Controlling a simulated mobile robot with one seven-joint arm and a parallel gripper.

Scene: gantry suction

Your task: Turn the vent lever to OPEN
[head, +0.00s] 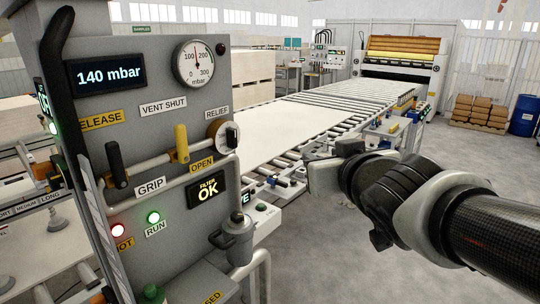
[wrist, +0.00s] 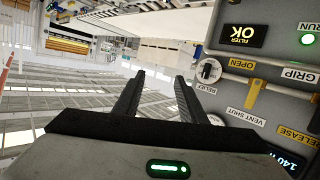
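The vent lever (head: 181,143) is a yellow handle on the grey control panel (head: 150,80). It stands upright, pointing up toward the VENT SHUT label (head: 163,106); the OPEN label (head: 202,165) is below and right of its base. The lever also shows upside down in the wrist view (wrist: 254,93), at the right. My gripper (head: 320,165) is to the right of the panel, clear of the lever. In the wrist view its two dark fingers (wrist: 160,75) are spread apart with nothing between them.
A black GRIP/RELEASE lever (head: 116,165) is left of the vent lever, and the RELIEF knob (head: 226,135) is close on its right. Pipes run across the panel, and a filter cup (head: 233,238) hangs below. Open space lies between gripper and panel. A roller conveyor (head: 330,105) stretches behind.

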